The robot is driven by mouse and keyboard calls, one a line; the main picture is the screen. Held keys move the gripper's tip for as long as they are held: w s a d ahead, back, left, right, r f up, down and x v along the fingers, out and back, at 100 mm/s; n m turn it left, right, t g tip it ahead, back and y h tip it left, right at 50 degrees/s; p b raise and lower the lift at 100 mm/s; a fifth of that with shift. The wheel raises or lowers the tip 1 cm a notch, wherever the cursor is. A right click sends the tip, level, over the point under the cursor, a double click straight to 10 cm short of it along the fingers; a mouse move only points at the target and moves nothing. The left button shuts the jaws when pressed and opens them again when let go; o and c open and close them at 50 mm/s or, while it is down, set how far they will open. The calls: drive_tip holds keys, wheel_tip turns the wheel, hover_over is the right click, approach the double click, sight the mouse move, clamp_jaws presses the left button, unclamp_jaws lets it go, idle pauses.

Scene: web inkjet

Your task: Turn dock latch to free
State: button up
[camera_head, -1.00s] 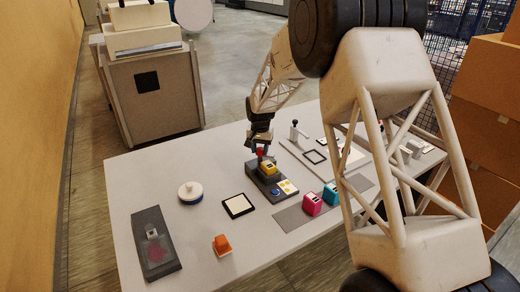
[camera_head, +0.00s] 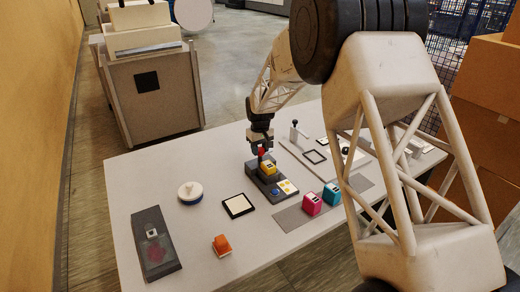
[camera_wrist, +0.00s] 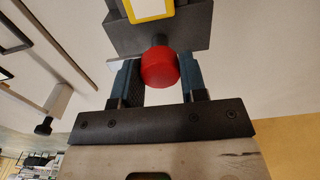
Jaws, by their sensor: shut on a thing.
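The dark grey dock (camera_head: 258,181) stands mid-table with a yellow cartridge (camera_head: 267,168) seated in it. Its latch has a red knob (camera_head: 261,151) at the back end; the knob shows large in the wrist view (camera_wrist: 160,69). My gripper (camera_head: 259,148) points down at the knob. In the wrist view my gripper's two blue-grey fingers (camera_wrist: 158,80) stand on either side of the knob, shut on it. The knob's stem runs into the dock's dark end beside the cartridge. The latch's exact angle is hard to tell.
A magenta cartridge (camera_head: 312,203) and a cyan cartridge (camera_head: 332,194) stand right of the dock. An orange piece (camera_head: 221,245), a white round jar (camera_head: 191,192) and a dark tray (camera_head: 156,247) lie left and front. A small upright lever (camera_head: 294,130) stands behind.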

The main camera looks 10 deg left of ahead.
sight(260, 149)
drive_tip(key=shift+w, duration=0.1)
idle(0.3)
drive_tip(key=o, duration=0.9)
drive_tip(key=shift+r, duration=0.1)
drive_tip(key=shift+r, duration=3.85)
